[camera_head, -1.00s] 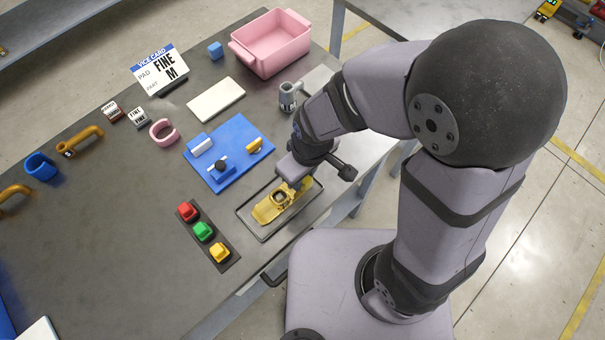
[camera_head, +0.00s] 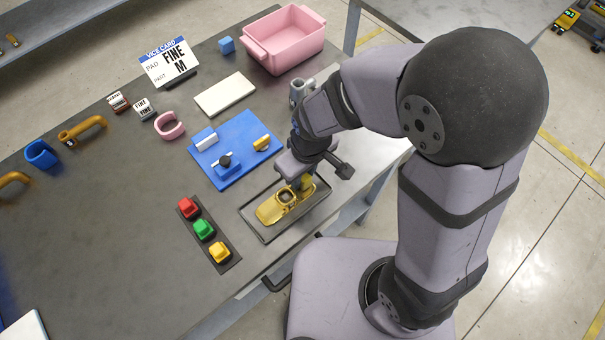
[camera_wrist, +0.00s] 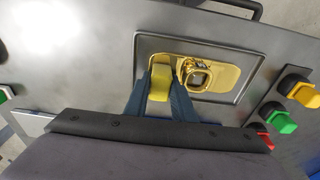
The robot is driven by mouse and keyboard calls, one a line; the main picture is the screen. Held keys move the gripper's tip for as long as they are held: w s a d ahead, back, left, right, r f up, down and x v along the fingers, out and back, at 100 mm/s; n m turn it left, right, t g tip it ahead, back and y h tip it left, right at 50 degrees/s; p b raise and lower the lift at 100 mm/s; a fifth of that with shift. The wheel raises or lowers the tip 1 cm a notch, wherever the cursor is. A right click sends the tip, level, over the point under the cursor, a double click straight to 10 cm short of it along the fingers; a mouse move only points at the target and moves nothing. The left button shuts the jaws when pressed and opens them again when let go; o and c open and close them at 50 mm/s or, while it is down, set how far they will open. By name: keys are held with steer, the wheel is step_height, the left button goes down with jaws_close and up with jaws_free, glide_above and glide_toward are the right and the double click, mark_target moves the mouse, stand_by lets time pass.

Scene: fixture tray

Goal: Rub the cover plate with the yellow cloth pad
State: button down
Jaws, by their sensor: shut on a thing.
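The cover plate (camera_head: 270,213) is a shiny gold, long, rounded plate with a raised ring. It lies in a shallow dark tray (camera_head: 265,240) at the table's near edge, and it also shows in the wrist view (camera_wrist: 222,78). My gripper (camera_head: 304,184) is low over the plate's right end. In the wrist view, my gripper (camera_wrist: 160,92) is shut on the yellow cloth pad (camera_wrist: 160,82), which sits between its two blue-grey fingers. The pad overlaps the plate's left end there. I cannot tell whether it presses on the plate. In the head view the pad is hard to separate from the gold plate.
A blue fixture board (camera_head: 222,172) lies just behind the tray. A strip with red, green and yellow buttons (camera_head: 203,229) is to its left. A pink bin (camera_head: 285,45), white block (camera_head: 225,95) and card (camera_head: 168,64) stand farther back.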

steer(key=shift+s+d, duration=0.9)
steer(key=shift+s, duration=0.05)
steer(key=shift+s+d+r+p, duration=0.15)
steer(key=shift+r+p, duration=0.05)
steer(key=shift+p, duration=0.25)
step_height(320, 180, up, 8)
steer(key=p, duration=0.6)
steer(key=shift+f+p, duration=0.15)
steer(key=shift+p, duration=0.2)
